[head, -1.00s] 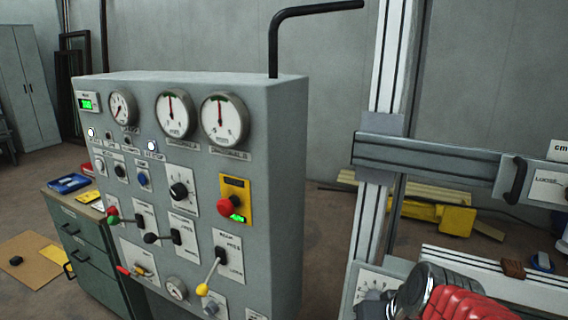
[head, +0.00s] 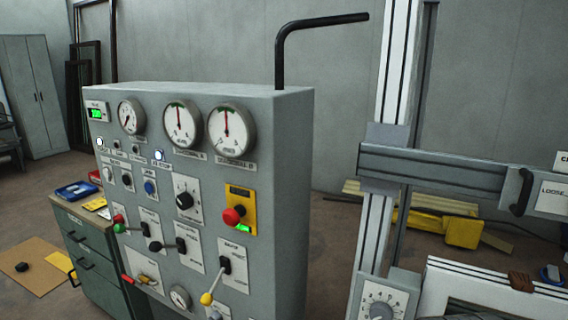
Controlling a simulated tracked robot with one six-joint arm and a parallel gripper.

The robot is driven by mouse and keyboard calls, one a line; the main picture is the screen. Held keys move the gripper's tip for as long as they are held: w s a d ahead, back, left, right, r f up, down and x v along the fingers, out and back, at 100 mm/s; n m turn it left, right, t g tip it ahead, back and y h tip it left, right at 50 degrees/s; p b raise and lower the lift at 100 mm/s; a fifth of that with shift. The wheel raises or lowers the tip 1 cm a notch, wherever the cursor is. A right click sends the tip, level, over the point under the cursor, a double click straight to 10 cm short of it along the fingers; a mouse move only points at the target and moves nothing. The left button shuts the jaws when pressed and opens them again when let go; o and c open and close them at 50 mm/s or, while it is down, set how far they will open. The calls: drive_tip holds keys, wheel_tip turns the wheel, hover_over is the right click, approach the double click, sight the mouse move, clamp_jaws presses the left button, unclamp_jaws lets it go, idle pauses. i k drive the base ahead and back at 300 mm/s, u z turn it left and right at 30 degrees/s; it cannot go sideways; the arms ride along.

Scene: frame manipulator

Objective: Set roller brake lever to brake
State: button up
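The grey control panel (head: 275,140) stands left of centre and carries several levers. A yellow-knobbed lever (head: 206,298) hangs down and left from its pivot on a white plate at the lower right of the panel. The plate lettering is too small to read, so I cannot tell which is the roller brake lever. My gripper is not in view.
A red stop button (head: 233,215) on a yellow plate and several gauges are on the panel. A black bent bar (head: 320,22) rises from its top. A metal frame (head: 388,130) with a crossbeam (head: 435,170) stands at right. A green drawer cabinet (head: 95,262) is at left.

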sight(154, 246)
drive_tip(key=u, duration=1.3)
drive_tip(key=k, duration=0.65)
drive_tip(key=u, duration=0.45)
drive_tip(key=i, duration=0.6)
drive_tip(key=u, duration=0.55)
drive_tip(key=i, duration=1.45)
drive_tip(key=z, duration=0.15)
